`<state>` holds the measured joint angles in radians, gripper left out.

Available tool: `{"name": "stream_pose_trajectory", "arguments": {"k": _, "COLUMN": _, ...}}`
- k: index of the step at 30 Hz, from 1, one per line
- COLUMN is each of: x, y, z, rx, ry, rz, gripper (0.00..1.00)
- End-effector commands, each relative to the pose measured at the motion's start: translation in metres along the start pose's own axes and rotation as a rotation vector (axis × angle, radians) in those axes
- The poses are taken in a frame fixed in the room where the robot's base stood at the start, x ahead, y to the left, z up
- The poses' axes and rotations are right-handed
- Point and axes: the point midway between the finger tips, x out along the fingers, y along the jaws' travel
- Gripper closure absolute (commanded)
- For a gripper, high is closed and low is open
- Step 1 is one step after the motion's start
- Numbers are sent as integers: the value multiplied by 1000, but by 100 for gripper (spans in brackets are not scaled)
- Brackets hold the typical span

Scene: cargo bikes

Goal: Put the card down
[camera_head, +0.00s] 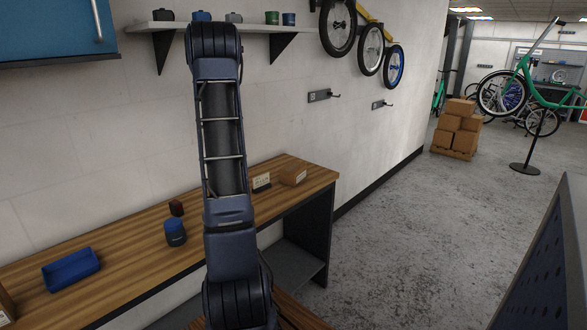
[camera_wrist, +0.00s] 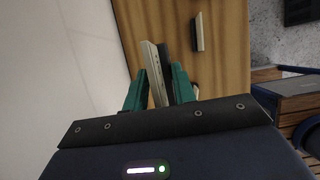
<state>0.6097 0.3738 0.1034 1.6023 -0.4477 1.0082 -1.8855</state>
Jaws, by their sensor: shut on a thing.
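My gripper (camera_wrist: 160,86) shows in the wrist view with its two green fingers shut on a thin pale card (camera_wrist: 155,70) with small dark marks, held on edge. The wooden bench top (camera_wrist: 225,75) lies beyond the card. I cannot tell whether the card touches it. In the head view my arm covers the gripper. A small pale card with dark print (camera_head: 261,182) shows just right of my arm, over the wooden bench (camera_head: 120,243). I cannot tell whether it is the held one.
A blue tray (camera_head: 71,269), a dark blue jar (camera_head: 175,233) and a small dark red block (camera_head: 176,208) stand further left. Another thin pale-and-dark thing (camera_wrist: 198,32) lies on the bench in the wrist view. The wall runs behind.

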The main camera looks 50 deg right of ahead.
Motion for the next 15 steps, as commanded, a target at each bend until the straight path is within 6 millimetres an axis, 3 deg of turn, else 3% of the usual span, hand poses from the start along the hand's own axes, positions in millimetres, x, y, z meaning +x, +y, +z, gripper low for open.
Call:
{"name": "stream_pose_trajectory", "arguments": {"k": 3, "x": 14, "y": -18, "z": 46, "rx": 8, "ry": -1, "rz": -2, "gripper": 96}}
{"name": "stream_pose_trajectory", "arguments": {"k": 15, "x": 55, "y": -97, "z": 182, "rx": 11, "ry": 1, "rz": -4, "gripper": 96}}
